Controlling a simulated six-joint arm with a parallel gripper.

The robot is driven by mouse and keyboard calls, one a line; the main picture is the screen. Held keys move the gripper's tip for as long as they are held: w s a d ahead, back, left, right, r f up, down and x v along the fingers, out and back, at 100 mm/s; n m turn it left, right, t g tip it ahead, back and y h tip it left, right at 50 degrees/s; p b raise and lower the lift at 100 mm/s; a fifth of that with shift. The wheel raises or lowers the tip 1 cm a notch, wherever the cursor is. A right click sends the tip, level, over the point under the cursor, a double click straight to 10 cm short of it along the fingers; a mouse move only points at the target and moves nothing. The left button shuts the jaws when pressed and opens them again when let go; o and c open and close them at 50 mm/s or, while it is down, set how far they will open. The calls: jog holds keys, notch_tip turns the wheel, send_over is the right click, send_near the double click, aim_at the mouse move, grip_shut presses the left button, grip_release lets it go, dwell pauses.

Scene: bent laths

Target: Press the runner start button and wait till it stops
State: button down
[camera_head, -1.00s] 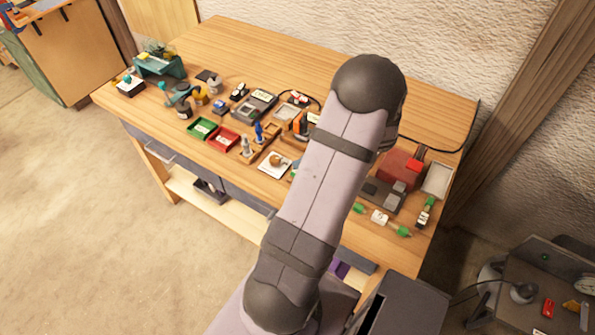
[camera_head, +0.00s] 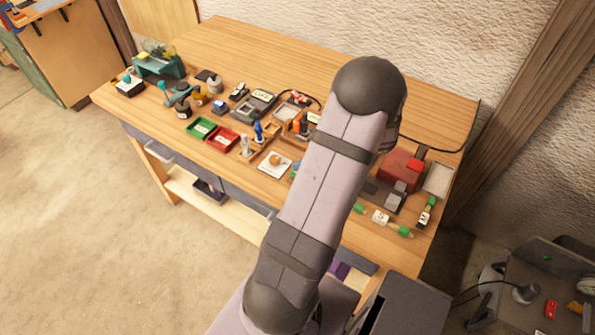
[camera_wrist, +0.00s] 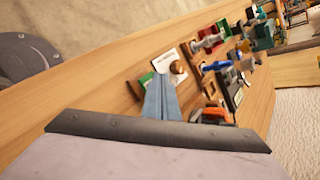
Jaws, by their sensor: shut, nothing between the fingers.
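A white plate with a brown round knob (camera_head: 275,163) lies near the front edge of the bench; its printed text is too small to read. The plate also shows in the wrist view, with its knob (camera_wrist: 178,67) just beyond my fingertips. My gripper (camera_wrist: 162,82) is shut and empty, its blue-grey fingers close to the plate; I cannot tell whether they touch it. In the head view my arm hides most of the gripper. No runner start button can be read for certain. A red block and a dark plate with grey blocks (camera_head: 394,200) stand right of my arm.
Green (camera_head: 201,128) and red (camera_head: 223,138) trays, a wooden stand with a blue-handled tool and several small devices crowd the bench left of my arm. A grey tray (camera_head: 437,180) is at the right end. The back of the bench is mostly clear.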

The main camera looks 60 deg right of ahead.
jog(key=shift+f+b, duration=0.65)
jog(key=shift+f, duration=0.1)
dwell(0.7)
jog(key=shift+r, duration=0.2)
jog(key=shift+r+p, duration=0.95)
jog(key=shift+r, duration=0.2)
jog(key=shift+r+p, duration=1.9)
jog(key=shift+r, duration=0.5)
jog(key=shift+d+f, duration=0.1)
